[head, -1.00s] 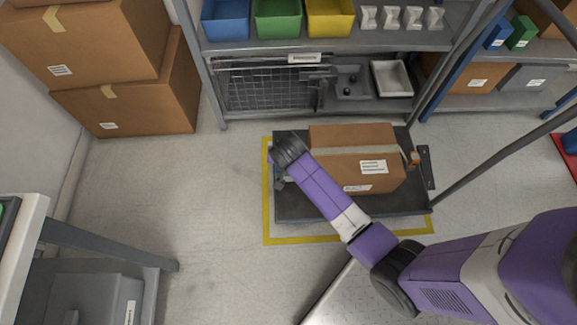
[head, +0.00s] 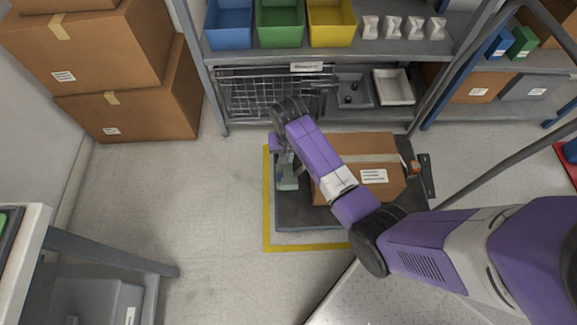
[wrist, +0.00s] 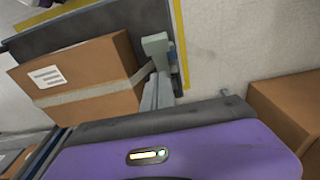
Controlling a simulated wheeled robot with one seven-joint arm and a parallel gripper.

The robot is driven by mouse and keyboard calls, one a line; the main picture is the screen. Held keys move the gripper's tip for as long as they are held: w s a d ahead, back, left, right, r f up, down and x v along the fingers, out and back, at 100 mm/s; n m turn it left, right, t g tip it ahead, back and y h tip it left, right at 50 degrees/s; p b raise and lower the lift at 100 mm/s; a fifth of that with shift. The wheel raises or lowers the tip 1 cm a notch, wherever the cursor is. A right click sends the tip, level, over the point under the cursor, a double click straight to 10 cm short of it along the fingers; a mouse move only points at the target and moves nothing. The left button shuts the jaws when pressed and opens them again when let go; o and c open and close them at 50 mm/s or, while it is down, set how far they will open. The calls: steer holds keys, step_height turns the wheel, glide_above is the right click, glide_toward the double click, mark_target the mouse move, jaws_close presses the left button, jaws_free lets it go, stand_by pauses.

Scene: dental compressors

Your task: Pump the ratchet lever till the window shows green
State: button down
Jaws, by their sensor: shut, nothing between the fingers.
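A brown box (head: 384,152) with a pale strap stands on a dark low platform (head: 310,216). At the platform's left end is a pale grey-green fitting (head: 287,177), which looks like the ratchet; the wrist view shows it too (wrist: 156,45), beside the strap end. I cannot make out a window or its colour. My gripper (wrist: 158,84) shows in the wrist view as narrow grey fingers, shut and empty, close to the fitting. I cannot tell whether they touch it. In the head view my wrist hides the fingertips.
A yellow floor line (head: 267,215) borders the platform. Behind stands a grey shelf (head: 350,50) with blue, green and yellow bins. Large cartons (head: 130,100) are stacked at the left, and a grey bench (head: 100,250) is at front left. The floor between is clear.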

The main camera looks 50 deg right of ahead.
steer(key=b, duration=0.4)
glide_above(289, 180)
steer(key=w, duration=0.1)
steer(key=f, duration=0.6)
steer(key=d+f, duration=0.1)
steer(key=f, duration=0.2)
steer(key=shift+f, duration=0.4)
steer(key=shift+s+a+f+b, duration=0.15)
steer(key=shift+s+a+f, duration=0.1)
steer(key=shift+f, duration=0.25)
steer(key=shift+s+a+f+b, duration=0.1)
steer(key=shift+a+f+b, duration=0.1)
steer(key=shift+f, duration=0.25)
steer(key=shift+s+a+f, duration=0.2)
steer(key=shift+f, duration=0.3)
